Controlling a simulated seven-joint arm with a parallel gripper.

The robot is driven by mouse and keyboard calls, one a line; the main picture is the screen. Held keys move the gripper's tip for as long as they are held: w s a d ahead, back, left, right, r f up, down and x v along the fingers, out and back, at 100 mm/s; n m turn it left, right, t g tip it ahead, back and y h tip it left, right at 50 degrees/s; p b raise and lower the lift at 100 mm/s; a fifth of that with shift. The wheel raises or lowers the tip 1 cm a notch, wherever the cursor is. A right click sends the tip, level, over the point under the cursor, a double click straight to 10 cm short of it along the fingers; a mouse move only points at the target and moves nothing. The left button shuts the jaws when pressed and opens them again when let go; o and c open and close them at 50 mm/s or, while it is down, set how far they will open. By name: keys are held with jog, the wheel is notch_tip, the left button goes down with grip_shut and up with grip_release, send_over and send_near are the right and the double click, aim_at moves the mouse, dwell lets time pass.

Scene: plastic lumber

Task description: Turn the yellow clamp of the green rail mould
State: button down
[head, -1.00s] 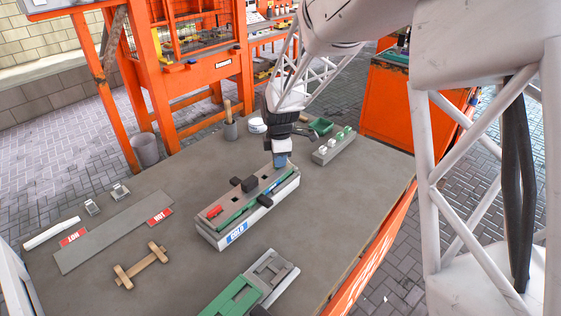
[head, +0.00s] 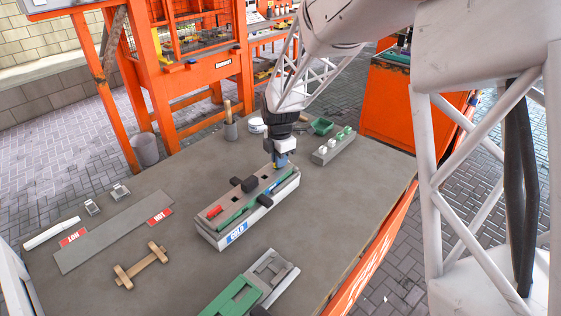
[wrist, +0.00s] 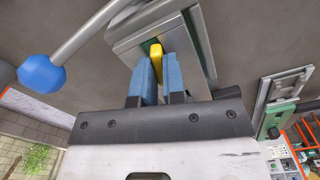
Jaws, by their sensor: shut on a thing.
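The long grey mould (head: 215,228) with a green rail strip (head: 236,213) along its top stands mid-table. My gripper (head: 280,162) points down at the mould's far end. In the wrist view, my gripper's blue fingers (wrist: 157,82) are shut on the yellow clamp (wrist: 156,50), one finger on each side. The clamp sits at the end of the grey mould body (wrist: 128,43), which also shows in the wrist view. In the head view the clamp is mostly hidden by the fingers.
In the wrist view, a grey rod with a blue ball knob (wrist: 41,75) is left of the fingers. A green-and-grey mould (head: 272,272) lies at the front. A grey block with white pegs (head: 328,151) and a green tray (head: 321,126) stand right of my gripper. A wooden piece (head: 141,264) lies front left.

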jog(key=shift+n, duration=1.9)
jog(key=c, duration=1.1)
grip_release()
jog(key=shift+o, duration=0.2)
jog(key=shift+r, duration=0.15)
jog(key=shift+r, duration=3.35)
